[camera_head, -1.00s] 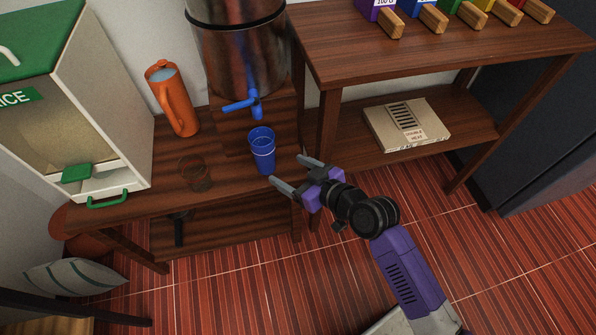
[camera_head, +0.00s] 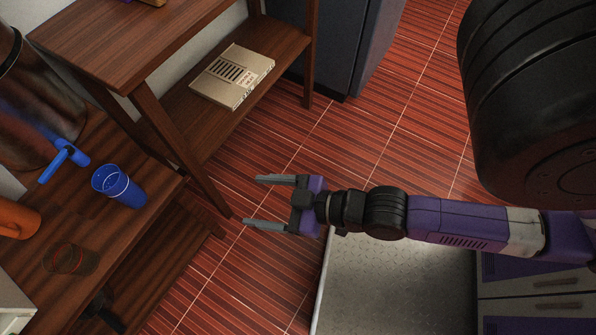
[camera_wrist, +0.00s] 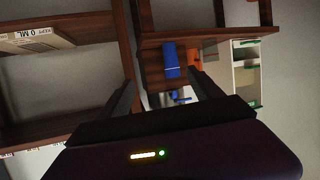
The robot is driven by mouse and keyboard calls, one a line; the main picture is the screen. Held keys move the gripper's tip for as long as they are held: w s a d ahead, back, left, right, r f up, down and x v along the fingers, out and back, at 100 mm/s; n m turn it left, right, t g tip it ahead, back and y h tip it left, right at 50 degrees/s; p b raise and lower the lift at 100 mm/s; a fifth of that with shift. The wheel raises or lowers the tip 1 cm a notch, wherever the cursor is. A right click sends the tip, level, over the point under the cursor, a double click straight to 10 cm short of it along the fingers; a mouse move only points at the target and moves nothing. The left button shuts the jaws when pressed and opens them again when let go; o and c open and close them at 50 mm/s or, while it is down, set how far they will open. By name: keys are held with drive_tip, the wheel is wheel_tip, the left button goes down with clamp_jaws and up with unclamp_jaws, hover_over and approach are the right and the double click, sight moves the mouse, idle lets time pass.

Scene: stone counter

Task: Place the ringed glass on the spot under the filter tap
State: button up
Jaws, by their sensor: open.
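A blue cup (camera_head: 120,187) with a pale ring around it stands on the low wooden table (camera_head: 128,240), near its right edge; it also shows in the wrist view (camera_wrist: 172,62). A dark see-through glass (camera_head: 72,259) with a reddish band stands nearer the front. The steel filter tank (camera_head: 40,120) has a blue tap (camera_head: 63,160), just left of the blue cup in the head view. No marked spot under the tap can be made out. My gripper (camera_head: 254,201) is open and empty over the floor, right of the table and apart from both vessels.
An orange jug (camera_head: 18,221) stands at the left picture edge. A taller wooden shelf (camera_head: 115,45) adjoins the table, with a flat box (camera_head: 232,78) on its lower board. Open tiled floor (camera_head: 380,110) lies beyond.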

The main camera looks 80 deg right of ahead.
drive_tip(key=s+a+r, duration=0.3)
drive_tip(key=s+r, duration=0.5)
drive_tip(key=shift+s+r+m+t, duration=0.3)
drive_tip(key=shift+t, duration=0.1)
drive_tip(key=shift+a, duration=0.1)
wheel_tip(320, 180, up, 6)
drive_tip(key=p, duration=0.6)
drive_tip(key=shift+r, duration=0.2)
